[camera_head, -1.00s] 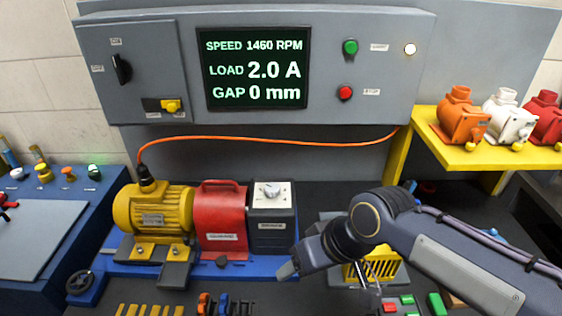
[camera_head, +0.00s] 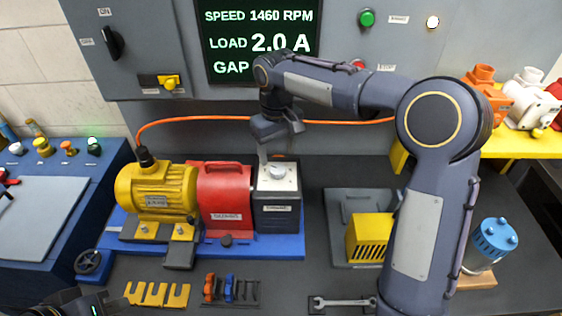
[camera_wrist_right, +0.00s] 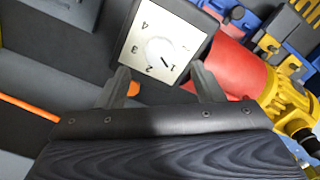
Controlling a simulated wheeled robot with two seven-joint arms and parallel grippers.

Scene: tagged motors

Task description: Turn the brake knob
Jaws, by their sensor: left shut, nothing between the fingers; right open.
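The brake box (camera_head: 275,215) is a dark box with a pale top plate at the right end of the blue motor base. Its round light-grey brake knob (camera_head: 277,172) sits on that plate. In the right wrist view the knob (camera_wrist_right: 160,52) lies on a white dial plate (camera_wrist_right: 137,35) with number marks. My right gripper (camera_wrist_right: 160,75) is open, its fingertips near the plate's edge on either side of the knob; I cannot tell whether they touch anything. My left gripper (camera_head: 88,303) is shut and empty at the bottom left, partly cut off by the frame.
A red guard (camera_head: 225,195) and yellow motor (camera_head: 157,190) stand left of the brake box. The panel screen (camera_head: 258,45) reads speed 1460 RPM, load 2.0 A; my arm hides part of the gap line. A wrench (camera_head: 343,302) and yellow vented block (camera_head: 368,238) lie right.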

